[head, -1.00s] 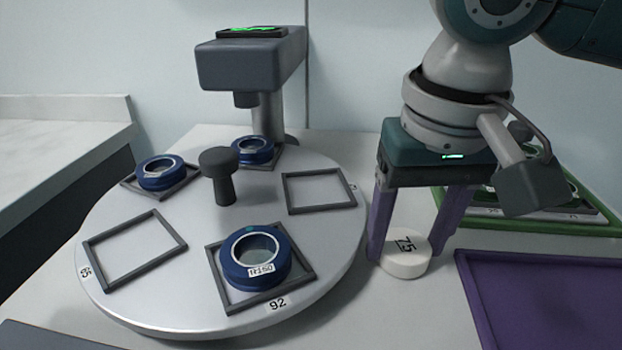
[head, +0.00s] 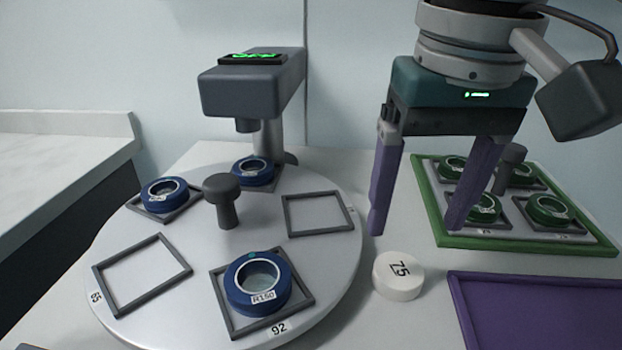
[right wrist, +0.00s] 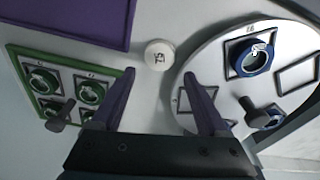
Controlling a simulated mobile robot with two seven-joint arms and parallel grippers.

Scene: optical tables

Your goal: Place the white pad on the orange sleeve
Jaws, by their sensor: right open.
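The white pad (head: 398,275) is a round disc marked 75, lying flat on the table between the turntable and the purple tray. It also shows in the right wrist view (right wrist: 158,55). My right gripper (head: 417,230) has purple fingers spread wide, with nothing between them. It hangs above and behind the pad, apart from it. In the right wrist view the pad lies just beyond the open fingertips (right wrist: 160,73). I see no orange sleeve; the rings in view are blue or green. My left gripper is not in view.
A round silver turntable (head: 205,262) carries blue rings (head: 235,285) in square frames, some frames empty, and a dark central knob (head: 222,190). A grey device (head: 252,88) stands behind it. A green tray (head: 432,200) with green rings and a purple tray (head: 545,310) are at right.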

